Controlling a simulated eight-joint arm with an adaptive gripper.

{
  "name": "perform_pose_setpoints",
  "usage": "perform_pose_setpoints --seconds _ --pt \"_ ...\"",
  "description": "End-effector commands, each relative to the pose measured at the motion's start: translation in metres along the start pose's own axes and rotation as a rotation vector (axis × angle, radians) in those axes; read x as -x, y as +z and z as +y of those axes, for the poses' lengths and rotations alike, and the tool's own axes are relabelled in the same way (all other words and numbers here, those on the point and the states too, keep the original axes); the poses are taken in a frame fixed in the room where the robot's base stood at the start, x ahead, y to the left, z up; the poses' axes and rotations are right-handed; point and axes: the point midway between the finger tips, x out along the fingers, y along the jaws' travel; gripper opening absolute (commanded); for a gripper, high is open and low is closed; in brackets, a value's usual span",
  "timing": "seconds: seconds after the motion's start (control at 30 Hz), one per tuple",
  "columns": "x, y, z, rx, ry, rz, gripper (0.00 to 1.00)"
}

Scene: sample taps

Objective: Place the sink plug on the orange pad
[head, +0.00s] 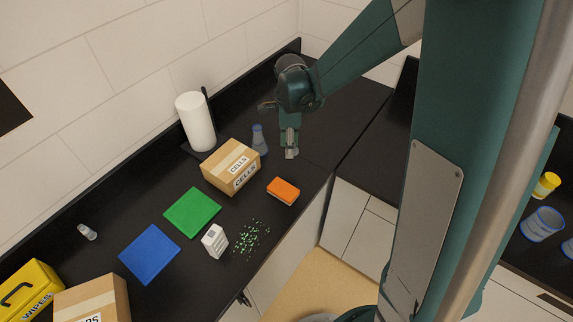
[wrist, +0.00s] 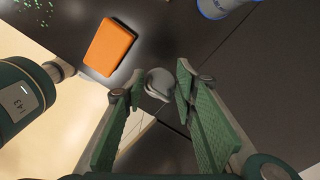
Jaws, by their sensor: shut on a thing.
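My gripper (head: 290,147) is over the far part of the black counter, beyond the orange block. In the wrist view my gripper (wrist: 160,76) is shut on a small round grey piece, the sink plug (wrist: 158,84), between its fingertips. In the head view the plug (head: 292,154) shows as a pale bit at the fingertips; I cannot tell its height above the counter. The orange pad (head: 283,190) looks like a small thick sponge-like block near the counter's front edge. It also shows in the wrist view (wrist: 108,47), apart from the gripper, with nothing on it.
A CELLS carton (head: 231,166) and a blue-tinted flask (head: 259,140) stand near my gripper. A paper towel roll (head: 195,121) is behind. A green pad (head: 192,212), blue pad (head: 150,254), small white box (head: 215,241) and green bits (head: 250,238) lie nearer.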

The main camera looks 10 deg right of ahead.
Motion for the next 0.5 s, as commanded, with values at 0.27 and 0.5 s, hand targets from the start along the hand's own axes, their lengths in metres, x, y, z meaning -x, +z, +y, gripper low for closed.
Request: perform_pose_setpoints --seconds 0.27,0.5 --pt "0.009 0.01 0.027 -0.008 -0.002 0.0 0.16" --pt "0.02 0.022 0.065 -0.023 -0.005 -0.001 0.16"
